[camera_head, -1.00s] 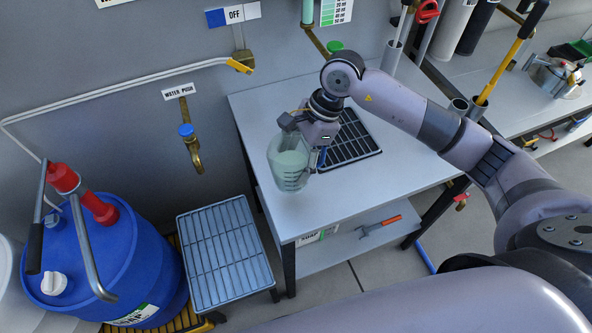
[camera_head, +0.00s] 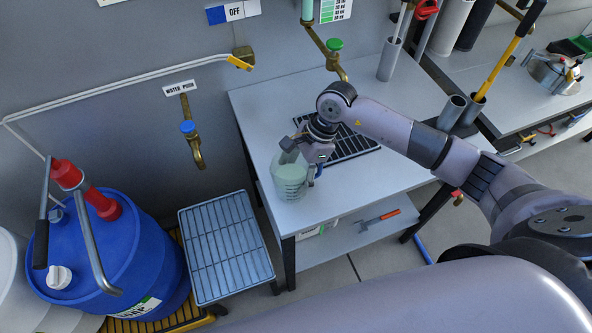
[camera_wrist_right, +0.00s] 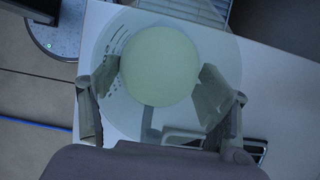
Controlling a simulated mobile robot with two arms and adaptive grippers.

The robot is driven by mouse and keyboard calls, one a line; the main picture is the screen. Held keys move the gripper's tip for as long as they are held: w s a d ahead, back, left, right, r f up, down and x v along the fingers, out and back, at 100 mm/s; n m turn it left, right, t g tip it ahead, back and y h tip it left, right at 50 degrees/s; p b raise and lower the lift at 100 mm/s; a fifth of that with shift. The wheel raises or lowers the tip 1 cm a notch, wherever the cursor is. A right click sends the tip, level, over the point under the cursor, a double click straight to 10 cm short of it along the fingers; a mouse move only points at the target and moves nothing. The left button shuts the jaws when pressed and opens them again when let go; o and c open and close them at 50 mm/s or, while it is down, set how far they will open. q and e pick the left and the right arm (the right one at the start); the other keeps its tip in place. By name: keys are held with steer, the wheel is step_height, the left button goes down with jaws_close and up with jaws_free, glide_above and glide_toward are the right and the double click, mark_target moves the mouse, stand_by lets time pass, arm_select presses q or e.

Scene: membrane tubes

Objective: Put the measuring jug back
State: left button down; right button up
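The measuring jug (camera_head: 290,182) is clear with dark markings and holds pale green liquid. It is upright at the front left part of the white table (camera_head: 345,195); I cannot tell whether its base touches the top. My right gripper (camera_head: 305,158) reaches it from above, with fingers on both sides of its upper part. My left gripper is not in view.
A black rack (camera_head: 352,146) lies on the table behind the jug. A green-handled tap (camera_head: 334,45) hangs above the table's back. A blue drum (camera_head: 110,250) and a low slatted stand (camera_head: 226,247) are at the left. Grey cylinders (camera_head: 452,112) stand at the table's right.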

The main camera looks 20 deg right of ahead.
steer(key=o, duration=0.5)
steer(key=shift+c, duration=0.2)
steer(key=shift+r, duration=0.15)
steer(key=shift+w+d+r, duration=0.1)
steer(key=shift+d+r, duration=0.05)
steer(key=shift+r, duration=0.05)
steer(key=b+v, duration=0.4)
steer(key=v, duration=0.6)
steer(key=shift+d+r, duration=0.2)
steer(key=shift+r, duration=0.05)
steer(key=shift+d+r, duration=0.1)
steer(key=shift+r, duration=0.35)
steer(key=shift+f, duration=0.1)
